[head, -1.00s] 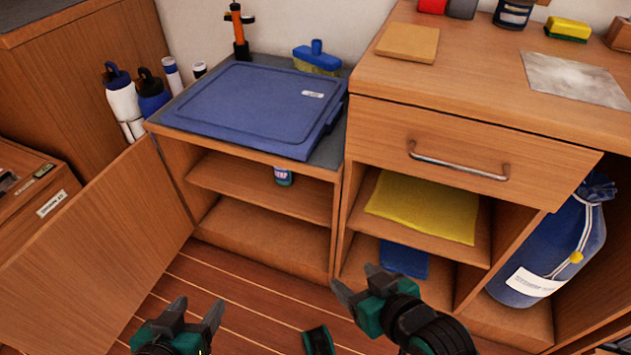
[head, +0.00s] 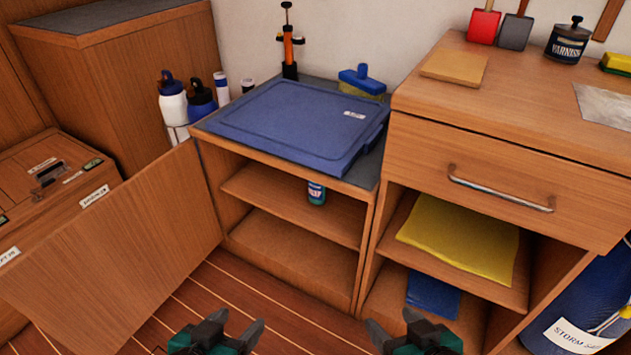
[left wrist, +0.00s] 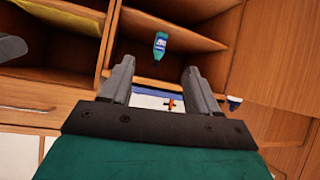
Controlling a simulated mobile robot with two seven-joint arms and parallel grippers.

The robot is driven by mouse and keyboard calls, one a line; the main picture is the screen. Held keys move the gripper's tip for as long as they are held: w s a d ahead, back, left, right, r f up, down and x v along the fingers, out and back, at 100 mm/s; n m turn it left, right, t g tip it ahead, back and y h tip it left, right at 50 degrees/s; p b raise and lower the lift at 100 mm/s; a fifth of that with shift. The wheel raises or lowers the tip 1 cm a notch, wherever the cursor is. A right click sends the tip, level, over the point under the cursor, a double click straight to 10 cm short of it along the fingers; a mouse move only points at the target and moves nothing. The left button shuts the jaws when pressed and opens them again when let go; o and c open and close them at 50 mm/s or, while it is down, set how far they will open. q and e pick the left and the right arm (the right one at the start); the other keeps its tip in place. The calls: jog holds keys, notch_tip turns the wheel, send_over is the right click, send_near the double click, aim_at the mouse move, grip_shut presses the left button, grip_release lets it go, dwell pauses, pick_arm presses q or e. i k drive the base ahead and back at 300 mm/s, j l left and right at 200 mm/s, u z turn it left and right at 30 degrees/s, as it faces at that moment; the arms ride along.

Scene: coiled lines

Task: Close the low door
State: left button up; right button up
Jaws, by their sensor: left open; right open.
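The low door (head: 125,255) is a wooden panel hinged at the left side of the low cabinet (head: 285,252). It stands wide open, swung out to the left, and the shelves inside are exposed. My left gripper (head: 238,328) is open and empty, low in front of the cabinet and to the right of the door, not touching it. In the left wrist view its two fingers (left wrist: 155,82) are apart with nothing held between them. My right gripper (head: 390,326) is open and empty in front of the right cabinet's lower shelves.
A small bottle (head: 316,192) stands on the cabinet's shelf; it also shows in the left wrist view (left wrist: 160,45). A blue lid (head: 285,120) lies on top. A drawer (head: 500,180) with a metal handle is at right. Wooden floor (head: 215,290) shows between door and cabinet.

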aim_at(95, 281)
jog(key=j+u, duration=0.15)
jog(key=j, duration=0.6)
jog(key=i+j+u, duration=0.2)
jog(key=j, duration=0.55)
jog(key=k+j, duration=0.05)
jog(key=k, duration=0.05)
